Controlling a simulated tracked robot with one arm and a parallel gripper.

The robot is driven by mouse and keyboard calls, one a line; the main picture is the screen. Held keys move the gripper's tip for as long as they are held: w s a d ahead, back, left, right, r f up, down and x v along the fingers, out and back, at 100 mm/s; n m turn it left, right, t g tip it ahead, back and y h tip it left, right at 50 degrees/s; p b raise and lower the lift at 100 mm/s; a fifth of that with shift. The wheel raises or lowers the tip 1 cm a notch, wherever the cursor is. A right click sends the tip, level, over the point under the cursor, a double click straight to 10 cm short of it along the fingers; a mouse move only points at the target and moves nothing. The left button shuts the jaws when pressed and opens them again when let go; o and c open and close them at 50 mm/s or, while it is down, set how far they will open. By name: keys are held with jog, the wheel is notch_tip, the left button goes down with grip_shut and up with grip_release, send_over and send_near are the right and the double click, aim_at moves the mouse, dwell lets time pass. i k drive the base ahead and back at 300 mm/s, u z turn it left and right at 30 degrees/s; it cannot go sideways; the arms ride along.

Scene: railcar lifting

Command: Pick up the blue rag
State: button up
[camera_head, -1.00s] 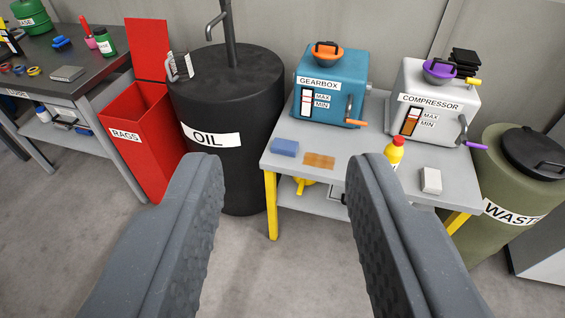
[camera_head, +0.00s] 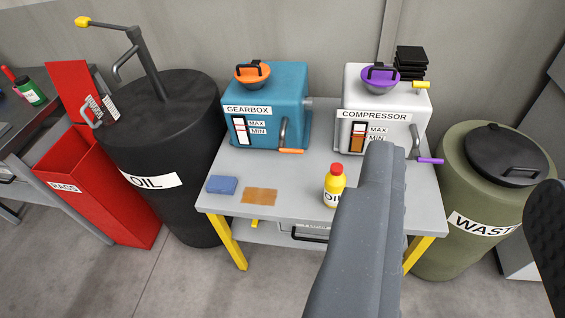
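The blue rag (camera_head: 221,185) is a small folded block at the left front of the grey table (camera_head: 225,205), left of a flat brown-orange piece (camera_head: 259,196). Nothing covers it. My gripper (camera_head: 462,168) is open and empty, with its two dark grey fingers wide apart in the right half of the view. The rag is well to the left of both fingers and apart from them. The left finger hides part of the table's right front.
On the table stand a blue gearbox (camera_head: 268,105), a white compressor (camera_head: 390,98) and a yellow oil bottle (camera_head: 334,187). A black oil drum (camera_head: 165,130) and a red rag bin (camera_head: 105,205) are left. A green waste barrel (camera_head: 455,185) is right.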

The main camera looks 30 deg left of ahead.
aim_at(218, 185)
jog(key=z, duration=0.05)
jog(key=i, duration=1.2)
jog(key=u, duration=0.65)
jog(key=i, duration=0.35)
jog(key=u, duration=0.4)
